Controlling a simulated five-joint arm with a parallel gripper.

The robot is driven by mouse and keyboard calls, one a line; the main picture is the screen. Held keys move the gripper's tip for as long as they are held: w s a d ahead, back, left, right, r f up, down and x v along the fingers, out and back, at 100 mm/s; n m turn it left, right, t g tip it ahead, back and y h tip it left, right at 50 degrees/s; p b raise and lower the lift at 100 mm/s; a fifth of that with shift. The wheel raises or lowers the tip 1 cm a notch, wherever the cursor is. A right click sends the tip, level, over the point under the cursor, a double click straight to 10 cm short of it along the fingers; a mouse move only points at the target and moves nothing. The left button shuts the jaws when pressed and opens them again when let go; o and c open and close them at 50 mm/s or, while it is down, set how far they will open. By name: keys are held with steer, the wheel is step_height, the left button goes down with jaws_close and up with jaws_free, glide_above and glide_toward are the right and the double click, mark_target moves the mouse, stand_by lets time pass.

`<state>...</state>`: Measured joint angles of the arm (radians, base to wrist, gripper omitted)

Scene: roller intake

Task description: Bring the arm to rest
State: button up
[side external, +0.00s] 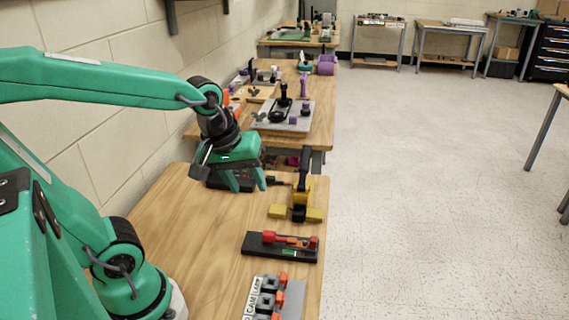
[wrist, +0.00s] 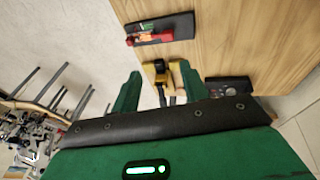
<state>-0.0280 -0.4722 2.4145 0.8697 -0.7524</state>
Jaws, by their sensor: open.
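My gripper (side external: 246,186) hangs in the air over the far part of the wooden table (side external: 190,235), its two green fingers apart. No object shows between the fingers in the side view. In the wrist view my gripper (wrist: 162,82) is also open, with both fingers at the sides of the picture's middle. A yellow and black device (side external: 300,195) stands to the right of the gripper on the table. It shows beyond the fingertips in the wrist view (wrist: 157,72), apparently not held.
A black base with red and orange parts (side external: 268,249) lies nearer on the table. A grey board with black and orange parts (side external: 290,294) lies at the front edge. A dark item (wrist: 230,86) lies near the right finger. The table's left-middle is clear.

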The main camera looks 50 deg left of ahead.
steer(key=s+r+m, duration=0.1)
steer(key=m, duration=0.2)
steer(key=s+r+m+t, duration=0.1)
steer(key=m, duration=0.2)
steer(key=s+r+m, duration=0.1)
steer(key=s+m, duration=0.1)
steer(key=m, duration=0.1)
steer(key=shift+d+t, duration=0.35)
steer(key=shift+t, duration=0.05)
stand_by(0.5)
